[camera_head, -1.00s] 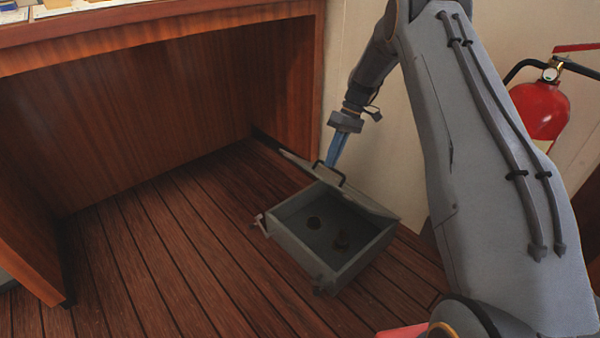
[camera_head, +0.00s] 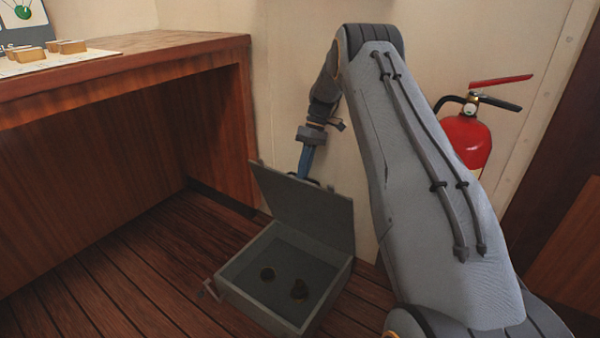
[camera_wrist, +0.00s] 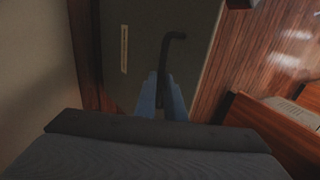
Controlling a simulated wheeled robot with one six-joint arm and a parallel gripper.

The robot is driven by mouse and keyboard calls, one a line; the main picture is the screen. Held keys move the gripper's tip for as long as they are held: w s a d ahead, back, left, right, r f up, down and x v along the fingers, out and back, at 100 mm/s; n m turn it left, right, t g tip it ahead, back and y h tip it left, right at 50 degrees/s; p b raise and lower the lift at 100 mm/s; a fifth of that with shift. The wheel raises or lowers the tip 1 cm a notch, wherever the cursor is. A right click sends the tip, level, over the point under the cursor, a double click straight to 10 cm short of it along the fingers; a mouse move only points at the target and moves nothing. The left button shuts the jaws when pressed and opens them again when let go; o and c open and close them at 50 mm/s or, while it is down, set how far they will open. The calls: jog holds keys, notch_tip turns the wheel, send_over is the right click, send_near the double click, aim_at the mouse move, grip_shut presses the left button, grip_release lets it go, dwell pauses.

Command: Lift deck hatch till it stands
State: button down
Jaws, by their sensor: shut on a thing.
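The deck hatch is a grey square lid (camera_head: 305,212) on a low grey frame (camera_head: 262,305) set on the plank floor. The lid stands steeply raised at the back of the frame, its inner face toward the head camera. My gripper (camera_head: 303,172) is behind the lid's top edge, its blue fingers partly hidden by it. In the wrist view my gripper (camera_wrist: 162,92) is shut on the dark bar handle (camera_wrist: 166,58) of the lid, whose outer face (camera_wrist: 145,35) carries a pale label strip.
A wooden desk (camera_head: 215,75) stands at the left, with papers and small blocks on top. A red fire extinguisher (camera_head: 466,142) hangs on the pale wall at the right. The wall is close behind the lid. Plank floor (camera_head: 130,280) is clear at the left.

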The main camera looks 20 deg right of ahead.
jog(key=shift+s+f, duration=0.25)
jog(key=shift+f, duration=0.25)
jog(key=c, duration=1.9)
grip_release()
jog(key=shift+f, duration=0.1)
jog(key=shift+o, duration=0.3)
jog(key=shift+w+a+r, duration=0.15)
jog(key=shift+a+r, duration=0.05)
jog(key=shift+r, duration=0.05)
jog(key=shift+r, duration=0.15)
notch_tip(320, 180, up, 10)
jog(key=p, duration=0.2)
jog(key=shift+p, duration=0.4)
